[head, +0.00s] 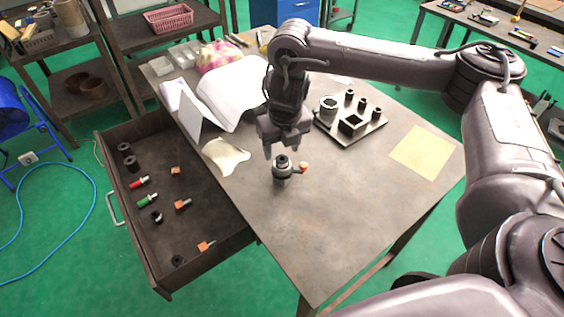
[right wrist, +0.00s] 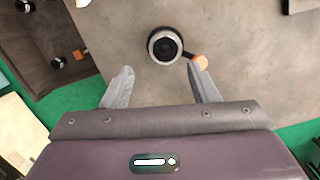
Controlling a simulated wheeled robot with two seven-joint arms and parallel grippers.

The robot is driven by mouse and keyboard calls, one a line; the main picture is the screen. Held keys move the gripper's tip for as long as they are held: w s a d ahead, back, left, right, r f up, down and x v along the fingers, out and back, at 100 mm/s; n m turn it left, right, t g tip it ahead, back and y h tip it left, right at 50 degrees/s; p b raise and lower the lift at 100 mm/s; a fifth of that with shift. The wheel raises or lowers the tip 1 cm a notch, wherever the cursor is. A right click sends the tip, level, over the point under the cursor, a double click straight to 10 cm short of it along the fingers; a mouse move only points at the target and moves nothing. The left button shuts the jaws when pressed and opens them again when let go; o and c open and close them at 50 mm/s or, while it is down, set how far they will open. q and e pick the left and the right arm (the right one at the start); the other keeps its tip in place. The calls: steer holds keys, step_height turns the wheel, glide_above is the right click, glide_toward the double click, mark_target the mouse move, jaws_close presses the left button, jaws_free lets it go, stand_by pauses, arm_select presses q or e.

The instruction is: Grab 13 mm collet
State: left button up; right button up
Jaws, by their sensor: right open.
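I cannot read a size on any part, so I cannot tell which is the 13 mm collet. The small dark round chuck (head: 283,170) with an orange-knobbed lever stands upright on the table; in the right wrist view the chuck (right wrist: 164,46) shows from above, just beyond the fingertips. My right gripper (head: 284,149) is open and empty, pointing down above and just behind the chuck; its two fingers (right wrist: 162,72) are wide apart. Several dark cylindrical parts (head: 362,104) stand on a metal plate (head: 345,138) to the right. My left gripper is not in view.
An open drawer (head: 215,240) at left holds black rings, a red part (head: 138,183), a green part (head: 147,201) and orange-ended pieces. A yellow sheet (head: 421,152) lies at the table's right. White paper (head: 235,90) and a cream cloth (head: 226,157) lie left. The table front is clear.

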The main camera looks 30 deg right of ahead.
mark_target(282, 156)
steer(key=f, duration=0.1)
steer(key=w+f, duration=0.1)
steer(key=f, duration=0.1)
steer(key=d+f+p, duration=0.1)
steer(key=shift+w+f, duration=0.2)
steer(key=shift+f, duration=0.35)
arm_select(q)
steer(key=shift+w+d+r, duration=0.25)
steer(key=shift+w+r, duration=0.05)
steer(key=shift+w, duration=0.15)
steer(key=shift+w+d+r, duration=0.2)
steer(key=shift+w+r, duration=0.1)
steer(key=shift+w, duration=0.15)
arm_select(e)
steer(key=shift+c, duration=0.3)
steer(key=c, duration=0.5)
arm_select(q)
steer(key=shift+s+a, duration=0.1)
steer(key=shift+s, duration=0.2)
arm_select(e)
jaws_close()
